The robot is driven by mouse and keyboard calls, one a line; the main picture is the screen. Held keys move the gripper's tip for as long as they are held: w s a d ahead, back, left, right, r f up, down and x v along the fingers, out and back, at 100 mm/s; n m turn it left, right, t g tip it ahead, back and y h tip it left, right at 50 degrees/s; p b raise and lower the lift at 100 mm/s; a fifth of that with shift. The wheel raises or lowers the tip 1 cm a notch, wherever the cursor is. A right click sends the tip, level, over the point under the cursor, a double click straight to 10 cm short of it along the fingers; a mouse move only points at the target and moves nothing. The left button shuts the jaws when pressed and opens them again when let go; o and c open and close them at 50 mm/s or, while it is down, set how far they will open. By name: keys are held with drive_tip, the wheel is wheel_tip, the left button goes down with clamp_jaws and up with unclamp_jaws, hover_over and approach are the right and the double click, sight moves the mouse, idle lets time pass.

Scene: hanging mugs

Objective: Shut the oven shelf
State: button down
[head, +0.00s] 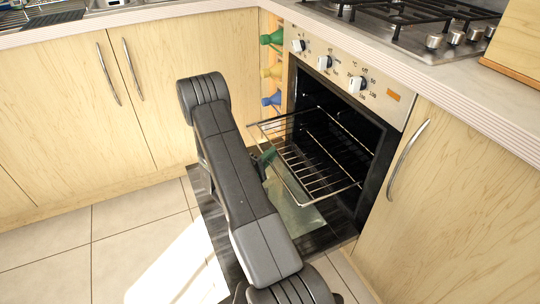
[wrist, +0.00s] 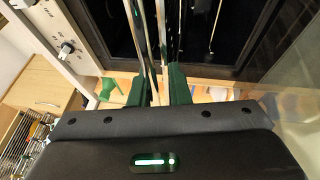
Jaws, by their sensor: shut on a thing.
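The oven shelf (head: 312,178) is a wire rack that sticks partway out of the dark oven cavity in the head view. The oven door (head: 222,238) is folded down open below it. My gripper (head: 266,158) is at the shelf's outer left part, mostly hidden behind my arm. In the wrist view, the two dark green fingers of my gripper (wrist: 159,82) stand on either side of the shelf's thin metal rods (wrist: 150,45) and are shut on them. The exact grip contact is partly hidden by the gripper body.
The oven's control panel (head: 345,75) with white knobs is above the cavity. A narrow rack of coloured bottles (head: 272,70) stands left of the oven. Cupboards (head: 75,100) line both sides. The hob (head: 400,20) is on the counter. The tiled floor (head: 125,235) at left is clear.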

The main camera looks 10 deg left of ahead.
sight(331, 135)
drive_tip(key=shift+w+r, duration=0.1)
drive_tip(key=shift+r, duration=0.2)
drive_tip(key=w+d, duration=0.5)
drive_tip(key=d, duration=0.2)
drive_tip(key=w+d+b, duration=0.1)
drive_tip(key=w+d, duration=0.3)
drive_tip(key=d, duration=0.3)
drive_tip(key=w+d, duration=0.5)
drive_tip(key=d, duration=0.2)
drive_tip(key=shift+w+d+r, duration=0.2)
drive_tip(key=shift+w, duration=0.1)
drive_tip(key=c, duration=1.5)
unclamp_jaws()
drive_tip(key=shift+s+r, duration=0.1)
drive_tip(key=shift+c, duration=0.2)
drive_tip(key=shift+b, duration=0.3)
drive_tip(key=shift+s+f, duration=0.1)
drive_tip(key=shift+f, duration=0.2)
drive_tip(key=p+v, duration=0.3)
drive_tip(key=v, duration=1.1)
drive_tip(key=shift+f, duration=0.1)
drive_tip(key=shift+w, duration=0.25)
